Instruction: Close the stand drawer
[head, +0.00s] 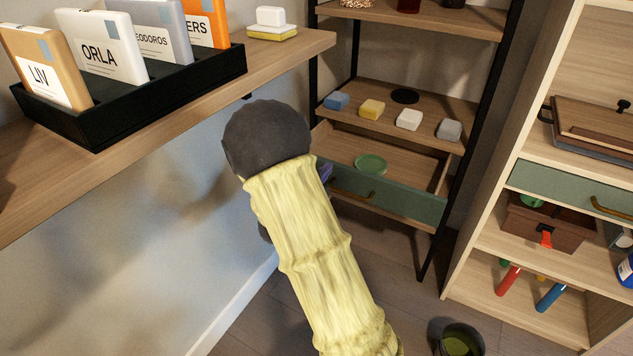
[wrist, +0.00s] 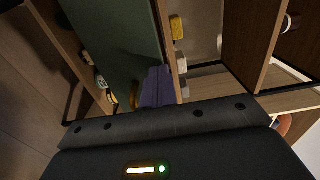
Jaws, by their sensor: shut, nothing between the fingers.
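The stand drawer (head: 400,200) has a green front with a brass handle (head: 352,195). It is pulled out from the black-framed stand, and its open inside shows in the head view. A round green dish (head: 370,163) lies in it. My gripper (head: 325,172) is at the left end of the drawer front, mostly hidden behind my own arm. In the wrist view my purple fingers (wrist: 157,86) are shut and empty, close to a green panel (wrist: 115,45) that looks like the drawer front. I cannot tell whether they touch it.
Blue, yellow, white and grey blocks (head: 408,120) sit on the stand shelf above the drawer. A desk (head: 190,105) with a black file tray (head: 150,105) is at left. A pale shelf unit (head: 490,230) stands close at right. A dark bin (head: 458,341) is on the floor.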

